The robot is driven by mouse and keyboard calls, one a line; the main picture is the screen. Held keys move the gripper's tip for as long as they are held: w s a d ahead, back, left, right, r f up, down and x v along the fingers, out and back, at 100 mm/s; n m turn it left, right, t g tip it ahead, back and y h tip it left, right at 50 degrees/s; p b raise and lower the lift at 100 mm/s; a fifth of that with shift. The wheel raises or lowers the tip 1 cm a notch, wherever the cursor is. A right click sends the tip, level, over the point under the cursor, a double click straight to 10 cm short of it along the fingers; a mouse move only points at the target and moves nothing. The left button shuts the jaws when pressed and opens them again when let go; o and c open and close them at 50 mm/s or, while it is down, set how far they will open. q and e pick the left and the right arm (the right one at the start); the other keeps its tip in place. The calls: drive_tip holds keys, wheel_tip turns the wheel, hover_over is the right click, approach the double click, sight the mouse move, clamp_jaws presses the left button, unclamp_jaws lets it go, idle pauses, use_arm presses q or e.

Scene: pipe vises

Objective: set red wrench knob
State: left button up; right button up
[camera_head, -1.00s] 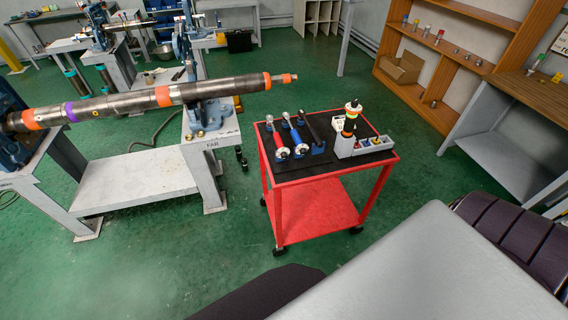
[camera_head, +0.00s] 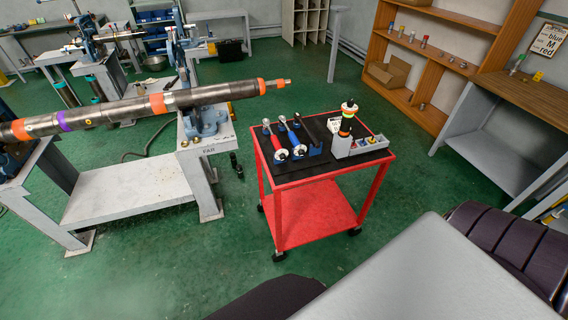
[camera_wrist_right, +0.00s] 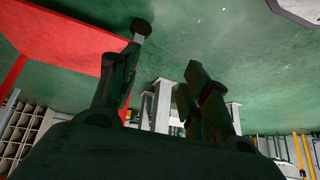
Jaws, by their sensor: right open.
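A wrench with a red handle (camera_head: 276,143) lies on the black top of the red cart (camera_head: 321,163), at the left end of its tools. A round silvery knob end (camera_head: 281,155) sits at its near end. A blue-handled wrench (camera_head: 292,135) lies just to its right, and a dark tool (camera_head: 312,131) beyond that. My right gripper (camera_wrist_right: 165,75) shows in the right wrist view with its two dark fingers apart and nothing between them. It is away from the wrenches, which that view does not show. My left gripper is not in either view.
A long pipe (camera_head: 150,106) with coloured bands rests in blue vises (camera_head: 205,120) on grey stands left of the cart. A grey block (camera_head: 358,147) holding small parts is on the cart's right side. Shelves (camera_head: 440,60) and a workbench (camera_head: 510,105) stand right. Green floor is open around the cart.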

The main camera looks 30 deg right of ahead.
drive_tip(key=w+d+r+m+t, duration=0.15)
drive_tip(key=w+r+t, duration=0.25)
drive_tip(key=w+r, duration=0.65)
drive_tip(key=w+d+r+t+h, duration=0.1)
drive_tip(key=w+r, duration=0.3)
drive_tip(key=r, duration=0.6)
drive_tip(key=w+d+r+t+h+b, duration=0.1)
drive_tip(key=w+d+r+t+h, duration=0.1)
drive_tip(key=r, duration=0.8)
drive_tip(key=w+d+r+t+h, duration=0.1)
drive_tip(key=w+d+r+t, duration=0.2)
drive_tip(key=w+r, duration=0.3)
wheel_tip(320, 180, up, 4)
drive_tip(key=shift+w+d+f+m+t+h+b, duration=0.1)
drive_tip(key=shift+w+d+m+t+h+b, duration=0.3)
drive_tip(key=shift+d, duration=0.4)
drive_tip(key=shift+w, duration=0.15)
approach(284, 160)
drive_tip(key=shift+x, duration=4.8)
